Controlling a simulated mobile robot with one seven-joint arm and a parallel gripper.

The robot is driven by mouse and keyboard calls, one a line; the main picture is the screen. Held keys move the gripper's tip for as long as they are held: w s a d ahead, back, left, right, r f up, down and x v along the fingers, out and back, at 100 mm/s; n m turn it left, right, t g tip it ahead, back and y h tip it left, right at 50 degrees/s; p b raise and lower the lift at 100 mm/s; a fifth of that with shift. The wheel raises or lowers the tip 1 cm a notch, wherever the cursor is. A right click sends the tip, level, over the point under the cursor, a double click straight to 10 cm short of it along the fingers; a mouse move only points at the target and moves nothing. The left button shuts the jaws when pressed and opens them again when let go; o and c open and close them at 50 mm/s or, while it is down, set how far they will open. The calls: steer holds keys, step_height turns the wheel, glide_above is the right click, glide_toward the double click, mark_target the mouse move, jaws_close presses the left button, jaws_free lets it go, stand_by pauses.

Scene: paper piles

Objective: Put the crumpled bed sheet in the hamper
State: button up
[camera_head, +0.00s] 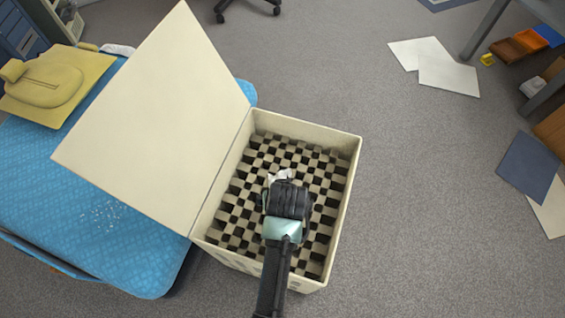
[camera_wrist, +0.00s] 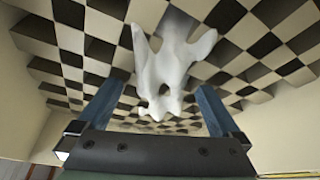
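The hamper (camera_head: 348,190) is a cream box with its lid (camera_head: 150,110) swung open to the left and a black-and-beige checkered inside. My gripper (camera_head: 282,184) is over the hamper's opening, pointing into it. The crumpled bed sheet (camera_head: 280,175) is a small white bunch just past the gripper, mostly hidden by it. In the wrist view the sheet (camera_wrist: 165,65) lies between and beyond the fingers of my gripper (camera_wrist: 158,84), against the checkered inside. The fingers are wide apart, with gaps beside the sheet. Whether the sheet touches the hamper floor I cannot tell.
A blue bed (camera_head: 90,220) with a yellow folded item (camera_head: 50,85) stands left, beside the lid. White papers (camera_head: 435,68) and a dark blue sheet of paper (camera_head: 527,167) lie on the floor at right. The grey floor right of the hamper is clear.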

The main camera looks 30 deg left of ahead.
steer(key=p+v, duration=0.7)
steer(key=v, duration=0.5)
steer(key=shift+r, duration=0.25)
steer(key=shift+w, duration=0.1)
steer(key=w+r+m+t+y+p, duration=0.1)
steer(key=w+r+t, duration=0.2)
steer(key=w+r, duration=0.5)
steer(key=w+r+m+t+p, duration=0.1)
steer(key=w+r+t, duration=0.35)
steer(key=r, duration=0.75)
steer(key=w+d+r+m+t+p, duration=0.1)
steer(key=w+r+t, duration=0.1)
steer(key=r, duration=0.7)
steer(key=w+d+r+t, duration=0.2)
steer(key=r+t, duration=0.1)
steer(key=r, duration=0.6)
steer(key=s+d+r+m+t+h+p, duration=0.1)
steer(key=s+d+r+t, duration=0.25)
steer(key=r, duration=0.85)
steer(key=s+d+r+m+t+h+p, duration=0.15)
steer(key=s+r+t, duration=0.3)
steer(key=r, duration=0.65)
steer(key=s+d+r+t+h, duration=0.1)
steer(key=s+d+r+t, duration=0.3)
steer(key=r, duration=0.8)
step_height(320, 180, up, 37)
steer(key=a+g+p, duration=0.1)
steer(key=p, duration=3.7)
steer(key=shift+s+a, duration=0.2)
